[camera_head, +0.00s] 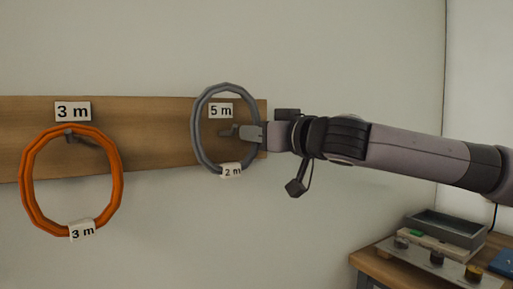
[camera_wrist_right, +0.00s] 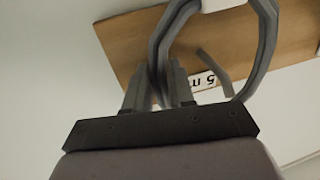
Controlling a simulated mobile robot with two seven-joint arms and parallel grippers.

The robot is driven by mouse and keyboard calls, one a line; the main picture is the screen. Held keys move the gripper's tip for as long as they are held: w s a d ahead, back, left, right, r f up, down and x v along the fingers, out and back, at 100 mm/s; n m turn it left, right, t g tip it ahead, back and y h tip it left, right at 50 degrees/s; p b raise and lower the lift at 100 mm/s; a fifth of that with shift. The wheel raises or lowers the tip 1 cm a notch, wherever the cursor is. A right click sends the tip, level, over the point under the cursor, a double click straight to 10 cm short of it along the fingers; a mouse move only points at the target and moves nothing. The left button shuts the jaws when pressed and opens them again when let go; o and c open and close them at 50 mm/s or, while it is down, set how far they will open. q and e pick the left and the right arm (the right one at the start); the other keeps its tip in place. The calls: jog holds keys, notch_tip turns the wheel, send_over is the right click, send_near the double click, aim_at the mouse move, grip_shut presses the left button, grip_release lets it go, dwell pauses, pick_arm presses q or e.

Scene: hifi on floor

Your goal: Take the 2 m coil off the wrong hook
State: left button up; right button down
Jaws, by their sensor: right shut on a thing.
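I cannot tell whether the hook still passes through the ring. My right gripper (camera_head: 252,134) is shut on the ring's right side. In the right wrist view the coil (camera_wrist_right: 262,45) runs between the fingers (camera_wrist_right: 158,92), and the hook (camera_wrist_right: 214,72) shows beside them. My left gripper is not in view.
An orange coil (camera_head: 30,190) tagged "3 m" hangs on the hook under the "3 m" label (camera_head: 73,111). The wooden board (camera_head: 155,130) runs along the wall. A table at lower right holds a grey tray (camera_head: 447,228) and small items.

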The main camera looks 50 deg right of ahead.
jog(key=s+a+b, duration=0.1)
jog(key=s+a, duration=0.2)
jog(key=s, duration=0.6)
jog(key=s+a+b, duration=0.1)
jog(key=s+a, duration=0.2)
jog(key=s, duration=0.6)
jog(key=shift+s+b, duration=0.3)
jog(key=shift+b, duration=0.05)
